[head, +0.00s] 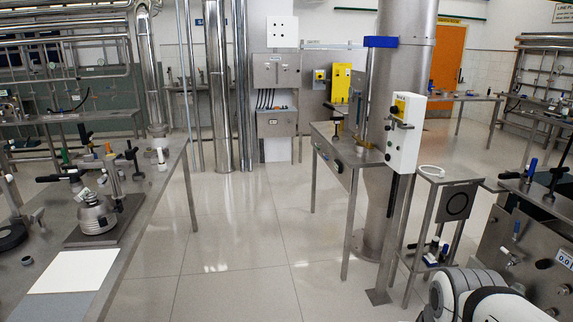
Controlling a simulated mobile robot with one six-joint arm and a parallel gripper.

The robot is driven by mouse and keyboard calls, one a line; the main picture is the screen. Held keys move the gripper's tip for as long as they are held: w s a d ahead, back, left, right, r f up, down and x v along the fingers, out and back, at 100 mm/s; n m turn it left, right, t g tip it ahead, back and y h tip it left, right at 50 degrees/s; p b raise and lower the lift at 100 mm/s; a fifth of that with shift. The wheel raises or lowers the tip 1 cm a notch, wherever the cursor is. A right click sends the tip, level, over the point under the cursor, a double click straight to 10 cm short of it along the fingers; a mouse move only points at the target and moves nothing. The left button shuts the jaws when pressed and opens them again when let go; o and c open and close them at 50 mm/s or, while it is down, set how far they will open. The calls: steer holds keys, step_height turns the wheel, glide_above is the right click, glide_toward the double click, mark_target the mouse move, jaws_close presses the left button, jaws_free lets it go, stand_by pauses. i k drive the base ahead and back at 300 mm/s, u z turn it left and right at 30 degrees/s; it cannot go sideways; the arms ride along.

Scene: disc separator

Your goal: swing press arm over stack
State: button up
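A small metal separator unit (96,216) with a domed, conical body sits on a dark base plate (75,237) on the left bench. It looks like the disc stack, but single discs are too small to tell. Steel posts and bars with black handles (133,153) stand just behind and beside it. One bar with a black grip (52,178) reaches out to the left at about the height of the unit's top. Which of these is the press arm, and whether it lies over the stack, I cannot tell. My gripper is not in view; only a white rounded link of my arm shows at the bottom right.
The left bench (150,220) also holds a white sheet (75,271), a black ring (12,236) and a small dark ring (27,261). A steel column (385,200) and small tables stand at right of centre. The tiled floor (235,250) between is clear.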

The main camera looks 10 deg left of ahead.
mark_target(110, 162)
steer(key=u, duration=0.35)
steer(key=i, duration=1.6)
steer(key=u, duration=1.4)
steer(key=i, duration=2.1)
steer(key=u, duration=0.7)
